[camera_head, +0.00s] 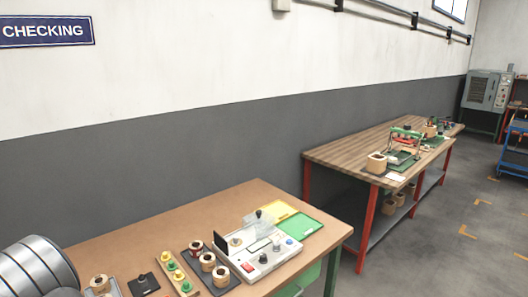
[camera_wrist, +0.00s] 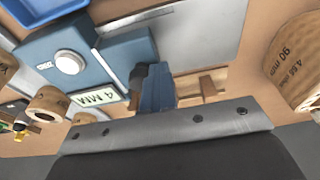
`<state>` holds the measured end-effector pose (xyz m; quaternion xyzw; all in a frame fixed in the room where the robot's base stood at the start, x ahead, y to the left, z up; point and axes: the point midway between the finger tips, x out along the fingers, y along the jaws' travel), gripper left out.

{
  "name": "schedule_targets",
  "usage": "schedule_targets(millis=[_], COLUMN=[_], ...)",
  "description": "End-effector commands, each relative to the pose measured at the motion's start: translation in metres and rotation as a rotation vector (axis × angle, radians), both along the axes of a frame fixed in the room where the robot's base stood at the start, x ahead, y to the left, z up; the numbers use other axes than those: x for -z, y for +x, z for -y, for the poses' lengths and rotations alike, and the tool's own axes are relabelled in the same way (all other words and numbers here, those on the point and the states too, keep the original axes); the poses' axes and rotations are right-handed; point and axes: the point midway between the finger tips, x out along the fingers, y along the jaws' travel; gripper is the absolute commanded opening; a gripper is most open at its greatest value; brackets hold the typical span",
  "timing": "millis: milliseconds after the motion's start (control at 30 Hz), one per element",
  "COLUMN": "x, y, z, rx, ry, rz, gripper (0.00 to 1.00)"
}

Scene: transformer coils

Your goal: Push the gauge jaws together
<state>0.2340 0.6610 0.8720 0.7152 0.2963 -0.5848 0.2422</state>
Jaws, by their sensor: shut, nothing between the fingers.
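In the wrist view a blue gauge body (camera_wrist: 55,55) with a round white button (camera_wrist: 69,62) lies on a tan surface. A pale label or display (camera_wrist: 97,95), reading something like "4 MM", sits on its near side. A blue block (camera_wrist: 126,50), which looks like a gauge jaw, stands right of it by a long grey metal strip (camera_wrist: 200,35). My gripper (camera_wrist: 158,72) is shut and empty, its dark blue fingers close to this block. I cannot tell whether they touch it. The gap between the gauge jaws is not clear. The gauge and my gripper are not identifiable in the head view.
Wooden coils stand left (camera_wrist: 48,101) and right (camera_wrist: 295,62) of the gauge in the wrist view. The head view shows a brown bench (camera_head: 150,225) with a grey test instrument (camera_head: 262,258), a green tray (camera_head: 299,226) and several coils, and a second bench (camera_head: 340,155) beyond.

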Motion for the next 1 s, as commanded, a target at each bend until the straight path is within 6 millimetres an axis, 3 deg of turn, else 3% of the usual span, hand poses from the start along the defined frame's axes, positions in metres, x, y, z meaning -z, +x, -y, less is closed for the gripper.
schedule_targets(millis=[533, 1000], x=[-0.003, -0.049], y=[-0.009, -0.008], z=[-0.009, -0.009], rx=[-0.001, 0.001], ry=[0.001, 0.002], rz=[0.001, 0.001], gripper=[0.00, 0.00])
